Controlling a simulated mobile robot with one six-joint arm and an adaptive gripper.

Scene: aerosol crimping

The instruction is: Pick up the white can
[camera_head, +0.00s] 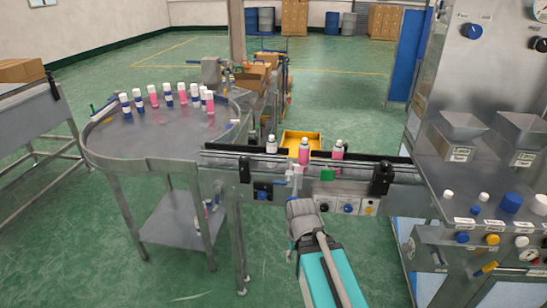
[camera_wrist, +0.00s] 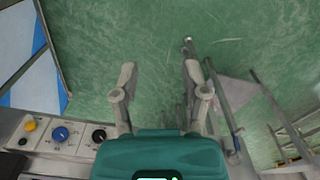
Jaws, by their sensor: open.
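Several small cans stand near the conveyor (camera_head: 225,160) and on the round table. On the conveyor, a pale can (camera_head: 271,146) stands at the left, a pink can with a white top (camera_head: 304,152) in the middle, and another pink and white can (camera_head: 337,150) at the right. The pale one looks most like the white can, but its colour is hard to tell at this size. My gripper (camera_wrist: 159,78) is open and empty in the wrist view, with green floor between its fingers and no can in that view. In the head view my arm is in front of the conveyor's near side.
The round table (camera_head: 140,150) at the left holds several pink or blue-and-white cans. A machine (camera_head: 470,85) with hoppers and caps stands at the right. A yellow bin (camera_head: 290,138) is behind the conveyor. A control panel (camera_wrist: 62,135) is at the wrist view's left.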

